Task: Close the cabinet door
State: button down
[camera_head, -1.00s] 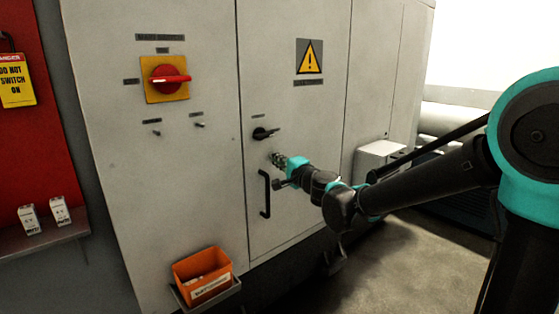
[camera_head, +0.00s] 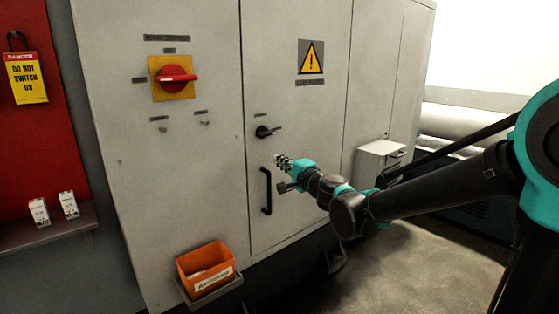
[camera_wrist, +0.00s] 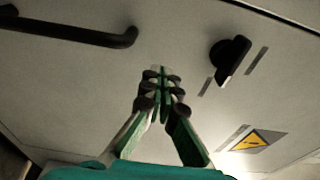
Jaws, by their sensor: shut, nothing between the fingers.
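The cabinet door (camera_head: 296,118) is a pale grey panel with a yellow warning sign. It looks flush with the panels beside it in the head view. It carries a black bar handle (camera_head: 266,190) and a black turn latch (camera_head: 266,132) above it. My gripper (camera_head: 279,159) is at the door between the latch and the handle, slightly to their right. In the wrist view my gripper (camera_wrist: 161,75) is shut and empty, its fingertips at or close to the door face. I cannot tell whether they touch. The handle (camera_wrist: 75,30) and latch (camera_wrist: 229,57) show on either side.
A red rotary switch (camera_head: 174,78) is on the left cabinet panel. An orange bin (camera_head: 206,270) sits low on the cabinet front. A shelf (camera_head: 50,232) with two small white boxes is at left. Open floor (camera_head: 405,270) lies at lower right.

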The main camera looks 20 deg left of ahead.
jog(key=s+a, duration=0.2)
jog(key=s, duration=0.5)
jog(key=shift+s, duration=0.4)
jog(key=d+f+n+g+h, duration=0.2)
jog(key=d+f+n+h, duration=0.15)
jog(key=d+f, duration=0.7)
jog(key=d+f+n+g+h, duration=0.2)
jog(key=d+f+n, duration=0.4)
jog(key=d, duration=0.8)
jog(key=s+d+f+g+h, duration=0.1)
jog(key=s+d+f+h, duration=0.1)
jog(key=s+d+f, duration=0.2)
jog(key=s+d+f+m+g+h, duration=0.1)
jog(key=s+d+f+h, duration=0.2)
jog(key=d, duration=0.8)
jog(key=s+d+f+g+h, duration=0.1)
jog(key=s+d+f+h, duration=0.2)
jog(key=s+d+f, duration=0.2)
jog(key=d+f, duration=0.2)
jog(key=d, duration=0.1)
jog(key=shift+s+d+g, duration=0.15)
jog(key=shift+s+g, duration=0.15)
jog(key=shift+s, duration=0.05)
